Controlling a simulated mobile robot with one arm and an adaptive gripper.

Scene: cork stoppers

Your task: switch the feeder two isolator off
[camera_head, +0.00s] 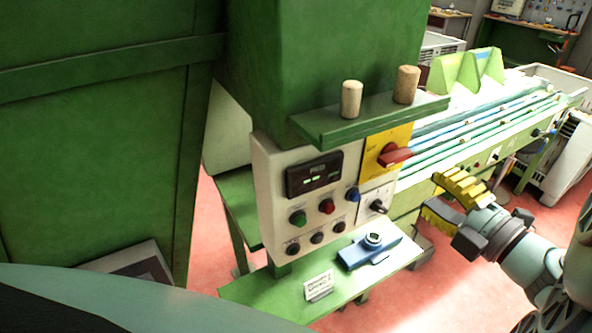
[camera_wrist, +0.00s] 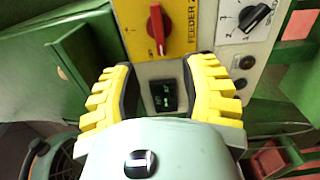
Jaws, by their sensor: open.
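The feeder two isolator is a red rotary handle (camera_head: 394,155) on a yellow plate (camera_head: 375,146) at the upper right of the control panel. In the head view the handle lies roughly level. My gripper (camera_head: 437,194) has yellow ribbed fingers and is open and empty, right of the panel and lower than the handle. In the wrist view the handle is beyond my fingertips (camera_wrist: 160,72), not between them.
The pale panel (camera_head: 267,193) carries a display (camera_head: 314,174), several coloured buttons and a black selector (camera_head: 377,206). A green shelf (camera_head: 365,121) with two corks juts out above the isolator.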

